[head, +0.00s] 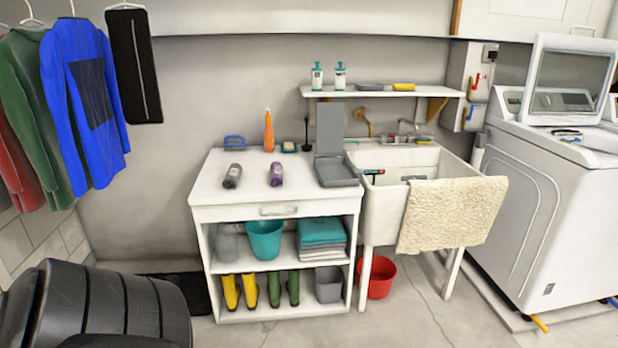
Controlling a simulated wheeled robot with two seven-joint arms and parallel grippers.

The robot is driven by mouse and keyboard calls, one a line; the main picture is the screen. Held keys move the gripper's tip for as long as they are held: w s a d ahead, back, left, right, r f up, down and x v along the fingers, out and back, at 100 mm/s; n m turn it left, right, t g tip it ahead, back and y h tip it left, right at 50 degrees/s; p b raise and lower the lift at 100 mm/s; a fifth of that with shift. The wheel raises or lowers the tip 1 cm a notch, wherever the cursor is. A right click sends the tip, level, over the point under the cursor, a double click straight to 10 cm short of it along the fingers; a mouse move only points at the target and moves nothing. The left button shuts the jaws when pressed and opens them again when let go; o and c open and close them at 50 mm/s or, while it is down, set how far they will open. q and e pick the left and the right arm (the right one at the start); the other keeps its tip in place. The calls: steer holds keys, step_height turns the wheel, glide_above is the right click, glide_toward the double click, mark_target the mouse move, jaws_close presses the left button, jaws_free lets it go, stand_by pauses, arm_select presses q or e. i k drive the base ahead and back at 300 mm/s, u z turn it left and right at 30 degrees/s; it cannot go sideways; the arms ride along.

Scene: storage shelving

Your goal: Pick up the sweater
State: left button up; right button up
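Several long-sleeved tops hang on hangers at the upper left. A blue sweater (78,150) with a dark square panel (92,92) hangs nearest the middle. A green one (32,120) hangs to its left, and a red one (12,165) is partly cut off at the left edge. I cannot tell which of them is the task's sweater.
A white cabinet (240,213) with bottles, a bucket and boots stands in the middle. A sink (380,210) with a beige towel (450,212) is right of it, then a white washer (545,200). Floor (420,315) shows in front.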

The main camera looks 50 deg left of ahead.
mark_target(276, 167)
steer(key=u, duration=0.65)
steer(key=i, duration=2)
steer(key=u, duration=0.85)
